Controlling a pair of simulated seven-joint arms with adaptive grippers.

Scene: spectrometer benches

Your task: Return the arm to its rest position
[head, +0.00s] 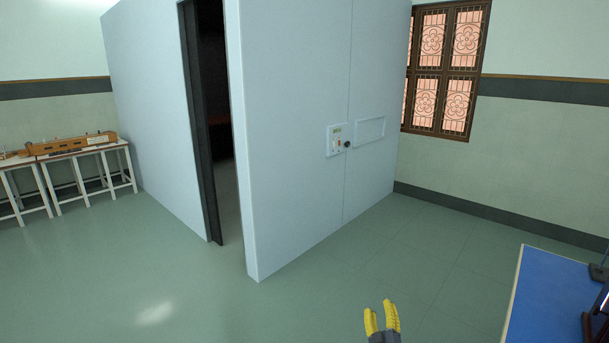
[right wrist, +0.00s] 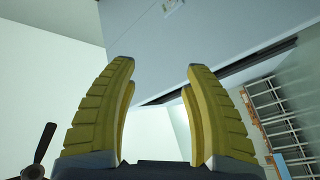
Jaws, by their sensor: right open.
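My right gripper (head: 381,318) shows at the bottom of the head view, with yellow ridged fingers pointing up. It is over the green floor, left of the blue-topped table. In the right wrist view its two fingers (right wrist: 160,75) stand apart with nothing between them. My left gripper is not in view.
A large pale blue-grey booth (head: 300,130) with a sliding door partly open stands ahead. A blue-topped table (head: 545,295) is at the lower right. White benches (head: 85,155) with a wooden instrument (head: 72,144) stand at the far left. The floor (head: 130,270) between is clear.

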